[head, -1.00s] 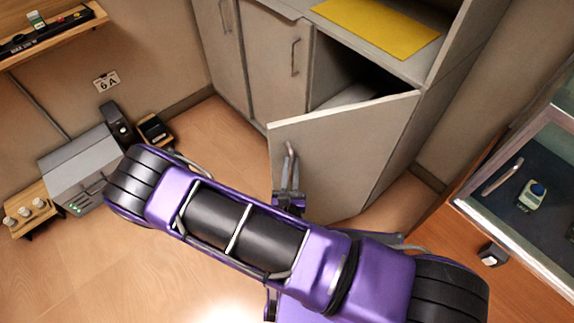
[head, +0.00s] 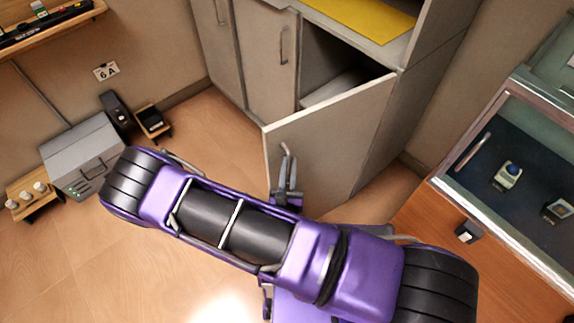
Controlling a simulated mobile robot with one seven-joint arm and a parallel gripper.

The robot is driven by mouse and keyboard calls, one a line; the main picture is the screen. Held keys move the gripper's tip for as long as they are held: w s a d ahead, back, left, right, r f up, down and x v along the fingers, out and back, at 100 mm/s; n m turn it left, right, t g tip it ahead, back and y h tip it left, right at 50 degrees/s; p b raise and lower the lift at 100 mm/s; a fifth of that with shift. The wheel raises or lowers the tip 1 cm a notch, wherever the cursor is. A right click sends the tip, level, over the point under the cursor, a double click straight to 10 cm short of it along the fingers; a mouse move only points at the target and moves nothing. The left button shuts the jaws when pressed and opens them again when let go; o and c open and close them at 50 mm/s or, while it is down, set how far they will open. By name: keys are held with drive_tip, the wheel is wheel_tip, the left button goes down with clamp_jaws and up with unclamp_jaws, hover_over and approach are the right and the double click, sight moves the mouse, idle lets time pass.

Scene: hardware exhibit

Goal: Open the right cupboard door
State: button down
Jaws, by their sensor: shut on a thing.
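The right cupboard door (head: 335,135) stands ajar, swung outward, with its free edge toward the left and the dark inside of the cupboard (head: 330,62) showing behind it. Its metal handle (head: 284,150) is near that free edge. My gripper (head: 287,172) is shut on the handle, and its fingers hide the handle's lower part. My purple and black arm covers the floor in front of the door and hides part of the wrist.
Two shut cupboard doors (head: 268,60) stand to the left. A yellow mat (head: 360,18) lies on the shelf above. A glass display case (head: 500,170) stands at the right. A grey box (head: 82,150) sits on the floor at the left. Some wooden floor (head: 205,140) is clear.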

drive_tip(key=shift+d, duration=0.2)
drive_tip(key=c, duration=1.2)
unclamp_jaws()
drive_tip(key=shift+o, duration=0.2)
drive_tip(key=shift+s+a, duration=0.1)
